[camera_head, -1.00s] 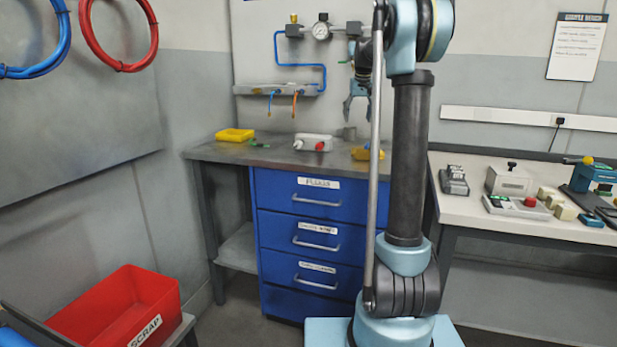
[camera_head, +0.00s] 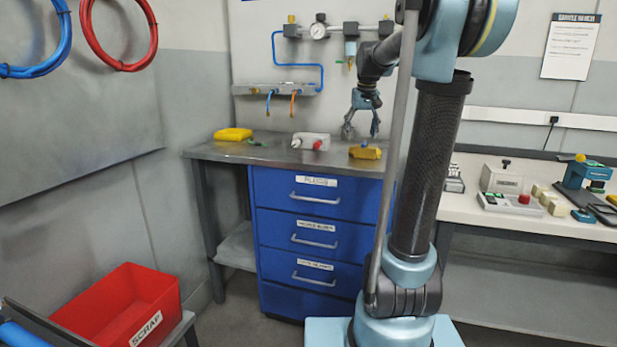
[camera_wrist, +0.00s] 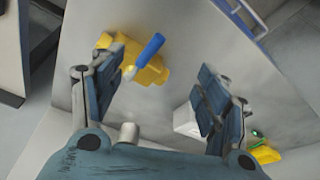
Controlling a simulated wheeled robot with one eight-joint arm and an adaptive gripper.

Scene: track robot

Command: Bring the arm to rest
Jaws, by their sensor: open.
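My gripper (camera_head: 361,130) hangs above the metal bench (camera_head: 225,152), its fingers pointing down, apart and empty. In the wrist view my gripper (camera_wrist: 152,100) shows its two fingers wide apart with the bench top (camera_wrist: 150,105) between and below them. A yellow block-like part (camera_head: 365,152) lies on the bench just below the gripper. In the wrist view this yellow part (camera_wrist: 115,45) has a blue-and-white cylinder (camera_wrist: 150,50) at it.
A white fitting with a red end (camera_head: 312,142) and a yellow tray (camera_head: 233,134) stand on the bench. A gauge and pipe rig (camera_head: 320,30) hangs on the wall behind. A red scrap bin (camera_head: 120,305) stands lower left. A second bench (camera_head: 520,222) with devices stands right.

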